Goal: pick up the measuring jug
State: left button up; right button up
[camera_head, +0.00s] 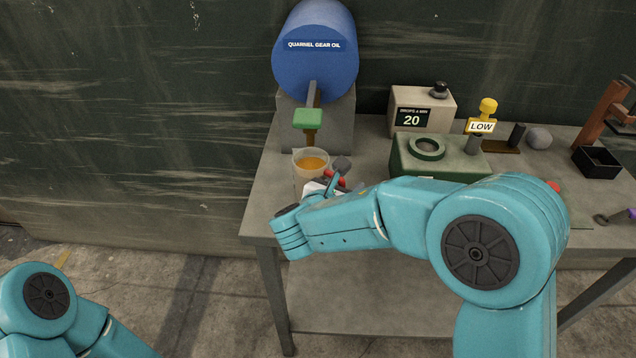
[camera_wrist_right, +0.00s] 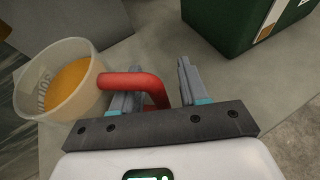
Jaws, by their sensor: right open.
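The measuring jug (camera_head: 311,163) is a translucent cup of orange oil with a red handle. It stands upright on the table below the green-handled tap of the blue drum. In the right wrist view the jug (camera_wrist_right: 42,92) is at the left, and its handle (camera_wrist_right: 150,86) reaches toward the right. My right gripper (camera_wrist_right: 160,86) is open, with the outer part of the handle between its fingers. The handle hides part of the left finger. My left gripper is out of view.
The blue gear oil drum (camera_head: 316,50) lies on a grey stand behind the jug. A green box (camera_head: 440,158) with a ring on top stands to the right. A beige display box (camera_head: 421,108) reading 20, a LOW sign (camera_head: 481,127) and a black tray (camera_head: 596,163) are farther along.

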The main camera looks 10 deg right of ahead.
aim_at(341, 180)
grip_shut()
jog(key=shift+r, duration=0.15)
jog(key=shift+a+r+p, duration=0.1)
jog(key=shift+r+p, duration=0.65)
jog(key=shift+r, duration=0.15)
jog(key=shift+r+p, duration=0.6)
jog(key=shift+r, duration=0.2)
jog(key=shift+f, duration=0.1)
jog(key=shift+s+a, duration=0.25)
jog(key=shift+s, duration=0.15)
jog(key=shift+a, duration=0.1)
